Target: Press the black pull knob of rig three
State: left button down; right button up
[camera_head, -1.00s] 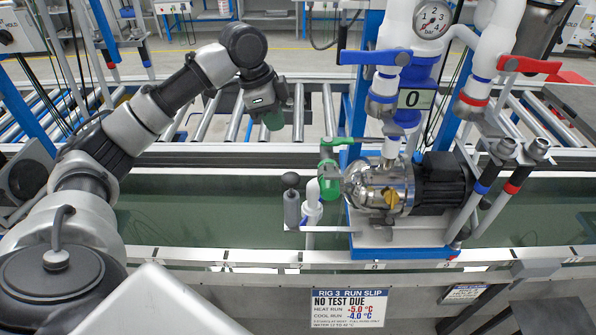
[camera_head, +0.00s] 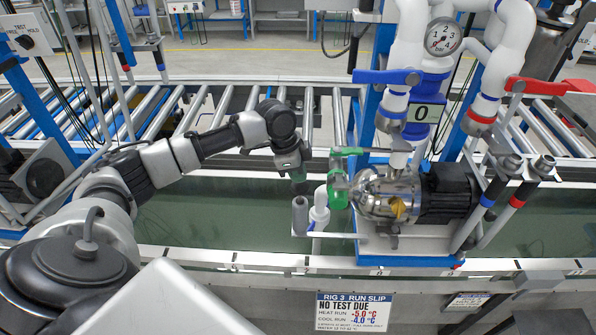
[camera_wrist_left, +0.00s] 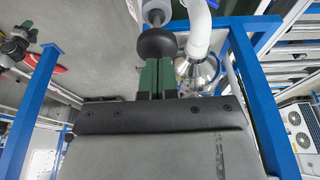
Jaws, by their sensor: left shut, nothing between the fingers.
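In the left wrist view the ball lies right at the tips of my left gripper (camera_wrist_left: 158,62). Its green fingers are shut together with nothing between them. In the head view my left gripper (camera_head: 298,181) points down at the top of the post and largely hides the knob. I cannot tell for sure whether the fingertips touch it.
A white pipe elbow (camera_head: 319,212) and a green valve (camera_head: 338,182) stand just right of the post. A blue handle (camera_head: 387,77) and a red handle (camera_head: 527,87) are higher up. The rig 3 run slip (camera_head: 353,311) hangs in front. Rollers (camera_head: 160,115) run behind.

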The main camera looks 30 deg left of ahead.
aim_at(296, 185)
pick_arm(q)
jog(key=shift+f, duration=0.4)
jog(key=shift+f, duration=0.1)
notch_tip(296, 185, down, 4)
jog(key=shift+s+f+b, duration=0.1)
jog(key=shift+b, duration=0.4)
jog(key=shift+s, duration=0.1)
